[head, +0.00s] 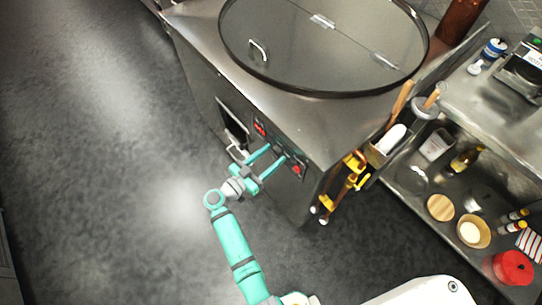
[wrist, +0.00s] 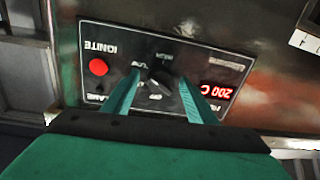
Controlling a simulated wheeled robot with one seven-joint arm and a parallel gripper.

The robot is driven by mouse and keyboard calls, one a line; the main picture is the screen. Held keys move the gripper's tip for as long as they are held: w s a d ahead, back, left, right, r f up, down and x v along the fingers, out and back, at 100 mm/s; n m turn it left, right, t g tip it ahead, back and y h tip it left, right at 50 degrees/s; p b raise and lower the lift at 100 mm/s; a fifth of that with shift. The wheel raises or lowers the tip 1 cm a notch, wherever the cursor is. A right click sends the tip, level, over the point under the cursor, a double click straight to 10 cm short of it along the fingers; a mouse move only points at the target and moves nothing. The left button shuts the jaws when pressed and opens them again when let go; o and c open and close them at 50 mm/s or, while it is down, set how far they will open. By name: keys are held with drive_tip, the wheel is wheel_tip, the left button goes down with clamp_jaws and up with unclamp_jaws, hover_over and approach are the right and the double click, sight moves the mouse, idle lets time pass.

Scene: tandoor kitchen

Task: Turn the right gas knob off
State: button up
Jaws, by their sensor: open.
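The control panel (wrist: 100,45) is a black plate on the front of the steel tandoor counter, and it appears upside down in the wrist view. A black knob (wrist: 161,80) sits near its middle, with small dial lettering around it; I cannot tell its setting for sure. My gripper (wrist: 160,76) is open, with one teal finger on each side of the knob. I cannot tell whether either finger touches it. In the head view my gripper (head: 275,152) is at the panel, and the knob is too small to make out clearly.
The panel has a red ignite button (wrist: 98,67) and a lit red display reading 200 C (wrist: 214,90). Yellow pipe fittings (head: 352,172) hang at the counter's right corner. A round lid (head: 325,40) covers the top. The floor (head: 100,150) to the left is clear.

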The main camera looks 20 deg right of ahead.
drive_tip(key=c, duration=1.1)
drive_tip(key=shift+o, duration=0.2)
